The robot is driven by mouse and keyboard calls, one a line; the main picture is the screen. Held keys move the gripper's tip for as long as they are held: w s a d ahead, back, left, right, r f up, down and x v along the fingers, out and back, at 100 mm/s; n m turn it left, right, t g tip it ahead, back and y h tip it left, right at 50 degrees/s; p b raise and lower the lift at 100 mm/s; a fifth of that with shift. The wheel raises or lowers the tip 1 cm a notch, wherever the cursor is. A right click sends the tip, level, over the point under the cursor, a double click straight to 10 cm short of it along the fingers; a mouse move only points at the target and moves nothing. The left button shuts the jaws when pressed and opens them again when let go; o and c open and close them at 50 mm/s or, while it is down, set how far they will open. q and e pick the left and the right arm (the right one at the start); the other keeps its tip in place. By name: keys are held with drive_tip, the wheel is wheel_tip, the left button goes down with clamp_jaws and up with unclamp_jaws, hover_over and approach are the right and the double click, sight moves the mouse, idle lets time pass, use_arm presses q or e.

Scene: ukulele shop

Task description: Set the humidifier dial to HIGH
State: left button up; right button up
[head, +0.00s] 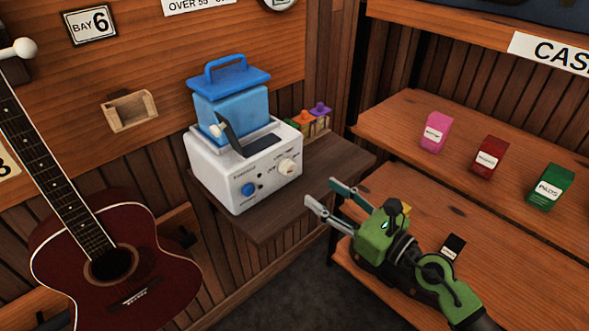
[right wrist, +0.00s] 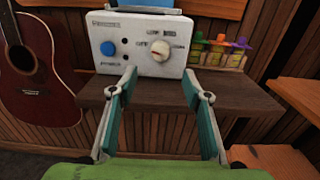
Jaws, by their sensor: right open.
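The humidifier (head: 228,163) is a white box with a blue lidded tank (head: 232,105) on top. It stands on a dark wooden shelf. Its cream dial (head: 290,166) is on the front face at the right, with a blue button (head: 248,190) at the left. In the right wrist view the dial (right wrist: 160,50) sits ahead between my fingers, with small labels around it; its exact setting is too small to tell. My right gripper (head: 320,192) is open and empty, in front of the dial and apart from it. My left gripper is not in view.
The dark shelf (head: 335,165) also holds small coloured bottles (head: 305,120) behind the humidifier. A red guitar (head: 150,280) hangs at the left. Wooden shelves (head: 400,115) with coloured boxes stand at the right, beneath and behind my right arm.

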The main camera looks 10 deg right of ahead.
sight(292, 171)
drive_tip(key=p+x, duration=0.2)
drive_tip(key=x, duration=0.8)
drive_tip(key=shift+w+a, duration=0.2)
drive_tip(key=shift+w, duration=0.05)
drive_tip(key=c, duration=1.1)
